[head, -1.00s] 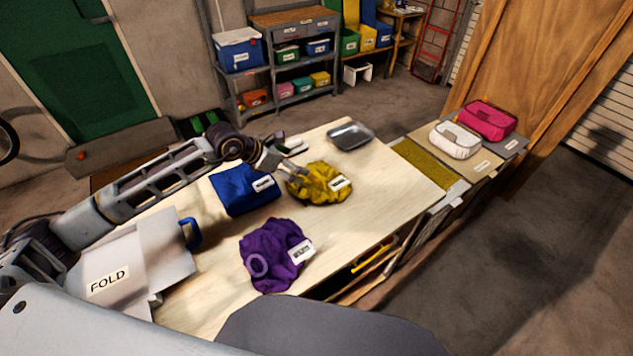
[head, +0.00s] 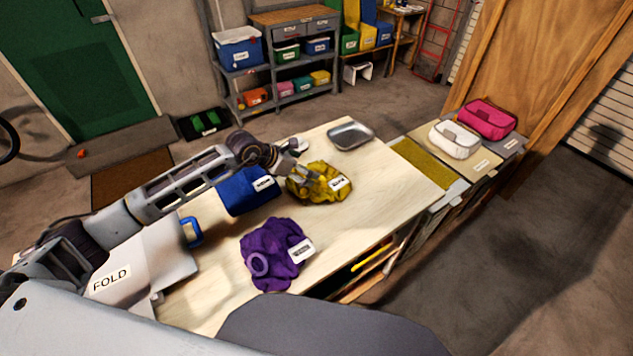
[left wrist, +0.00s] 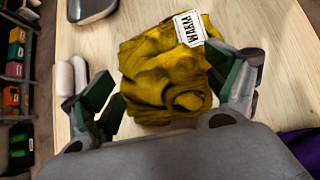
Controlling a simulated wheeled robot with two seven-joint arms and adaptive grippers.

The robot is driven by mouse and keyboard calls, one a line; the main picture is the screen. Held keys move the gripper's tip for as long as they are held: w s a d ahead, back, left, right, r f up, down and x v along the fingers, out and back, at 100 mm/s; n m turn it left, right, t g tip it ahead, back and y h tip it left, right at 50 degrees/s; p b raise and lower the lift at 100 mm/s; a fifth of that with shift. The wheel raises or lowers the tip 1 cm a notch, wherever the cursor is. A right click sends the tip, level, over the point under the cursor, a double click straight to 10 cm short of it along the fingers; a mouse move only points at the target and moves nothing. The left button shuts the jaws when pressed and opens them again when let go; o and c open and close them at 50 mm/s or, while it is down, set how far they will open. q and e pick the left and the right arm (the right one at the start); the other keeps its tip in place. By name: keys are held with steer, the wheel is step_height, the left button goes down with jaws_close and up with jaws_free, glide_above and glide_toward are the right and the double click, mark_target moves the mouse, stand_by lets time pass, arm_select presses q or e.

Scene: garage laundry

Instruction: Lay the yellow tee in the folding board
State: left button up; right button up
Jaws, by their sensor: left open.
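The yellow tee (head: 322,196) lies crumpled on the table, with a white tag; in the left wrist view the tee (left wrist: 155,75) shows its tag reading WARM. My left gripper (head: 312,178) is at the tee. In the left wrist view its open fingers (left wrist: 170,98) stand on either side of the tee's near part; I cannot tell whether they touch it. The pale grey folding board (head: 160,262), marked FOLD, lies at the table's left end, partly hidden by my left arm. My right gripper is out of view.
A blue cloth (head: 240,203) and a purple garment (head: 275,243) lie on the table near the tee. A metal tray (head: 350,135) is at the far end. White (head: 455,140) and pink (head: 488,118) bundles sit on mats at the right. The table's right part is bare.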

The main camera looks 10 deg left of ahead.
arm_select(q)
steer(key=shift+w+d+f, duration=0.2)
steer(key=shift+d+f, duration=0.1)
steer(key=shift+f, duration=0.05)
steer(key=shift+p+x, duration=0.6)
steer(key=shift+x, duration=1.4)
steer(key=shift+f, duration=0.15)
steer(key=shift+c, duration=0.5)
steer(key=c, duration=1.5)
steer(key=shift+c, duration=0.2)
